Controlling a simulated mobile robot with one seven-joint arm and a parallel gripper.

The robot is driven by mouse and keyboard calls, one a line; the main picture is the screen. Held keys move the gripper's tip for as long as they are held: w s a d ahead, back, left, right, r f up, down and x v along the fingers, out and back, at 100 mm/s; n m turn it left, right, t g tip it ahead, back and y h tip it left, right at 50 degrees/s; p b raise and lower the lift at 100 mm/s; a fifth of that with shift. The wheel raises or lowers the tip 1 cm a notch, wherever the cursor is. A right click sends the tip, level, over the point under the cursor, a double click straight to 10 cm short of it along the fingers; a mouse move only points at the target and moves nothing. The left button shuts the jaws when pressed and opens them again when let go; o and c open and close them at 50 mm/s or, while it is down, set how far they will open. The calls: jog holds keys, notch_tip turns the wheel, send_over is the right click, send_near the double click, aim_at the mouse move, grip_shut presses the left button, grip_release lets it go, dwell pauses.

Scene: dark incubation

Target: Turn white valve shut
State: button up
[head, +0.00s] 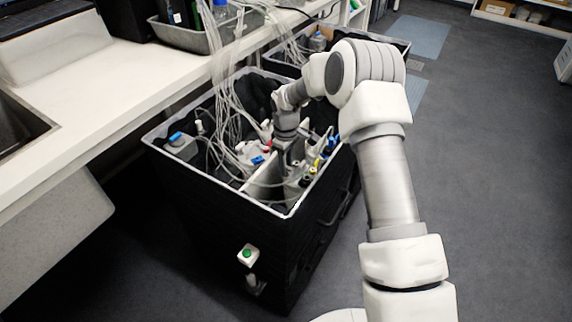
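My gripper (285,152) reaches down into an open black box (215,215) with a pale rim. Its fingers are small and partly hidden among tubes and fittings, so I cannot tell whether they are open or shut, or whether they touch anything. Small valves and fittings with blue, red, yellow and green parts lie around it. A small white fitting (199,126) stands near the box's left rim, apart from my gripper. I cannot tell for certain which piece is the white valve, or how its handle is turned.
Clear tubes (226,105) run from the bench down into the box, left of my gripper. A white bench (120,85) borders the left side. A green button (247,253) sits on the box's front. A second box stands behind. Grey floor on the right is open.

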grip_shut()
jog(key=shift+m, duration=0.4)
jog(key=m, duration=0.2)
jog(key=shift+m, duration=0.4)
jog(key=m, duration=0.3)
jog(key=shift+m, duration=0.3)
jog(key=m, duration=0.5)
jog(key=shift+m+p, duration=0.3)
jog(key=shift+p, duration=0.1)
jog(key=m, duration=0.5)
jog(key=shift+p, duration=0.3)
